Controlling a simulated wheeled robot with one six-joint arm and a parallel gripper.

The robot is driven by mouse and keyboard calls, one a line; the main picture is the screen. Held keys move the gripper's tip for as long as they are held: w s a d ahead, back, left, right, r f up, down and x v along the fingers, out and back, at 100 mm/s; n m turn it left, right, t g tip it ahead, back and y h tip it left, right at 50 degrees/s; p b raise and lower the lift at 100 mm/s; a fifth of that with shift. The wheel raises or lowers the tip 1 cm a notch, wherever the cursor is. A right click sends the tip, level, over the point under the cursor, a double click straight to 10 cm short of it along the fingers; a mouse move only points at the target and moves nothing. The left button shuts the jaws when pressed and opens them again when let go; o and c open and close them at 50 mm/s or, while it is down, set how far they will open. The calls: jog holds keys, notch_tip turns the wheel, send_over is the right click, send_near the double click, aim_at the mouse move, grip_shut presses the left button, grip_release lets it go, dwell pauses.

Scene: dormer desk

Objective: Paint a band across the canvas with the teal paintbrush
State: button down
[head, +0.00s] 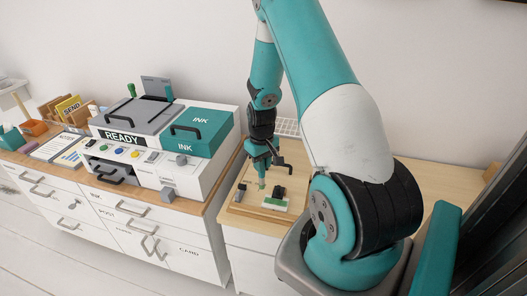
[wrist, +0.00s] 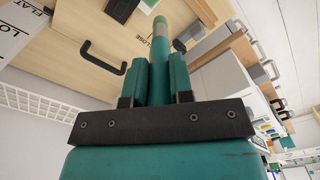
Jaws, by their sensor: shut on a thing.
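My gripper (head: 262,160) points down over a wooden board (head: 240,196) on the desk at the middle of the head view. Its two teal fingers (wrist: 160,80) are shut on a teal, rod-like paintbrush, which stands out between them with a pale grey tip (wrist: 160,23). In the head view the brush tip (head: 262,183) shows as a small pale-green end just above or at the board; I cannot tell if it touches. I cannot make out a canvas for sure in either view.
A green and white block (head: 274,202) with dark parts sits on the board near the brush. A large printer-like machine (head: 150,135) marked READY and INK stands left. A white wire rack (head: 287,127) is behind my gripper. Bare wooden desk (head: 440,190) lies to the right.

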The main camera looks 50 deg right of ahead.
jog(key=shift+r+p, duration=0.75)
jog(key=shift+r, duration=0.55)
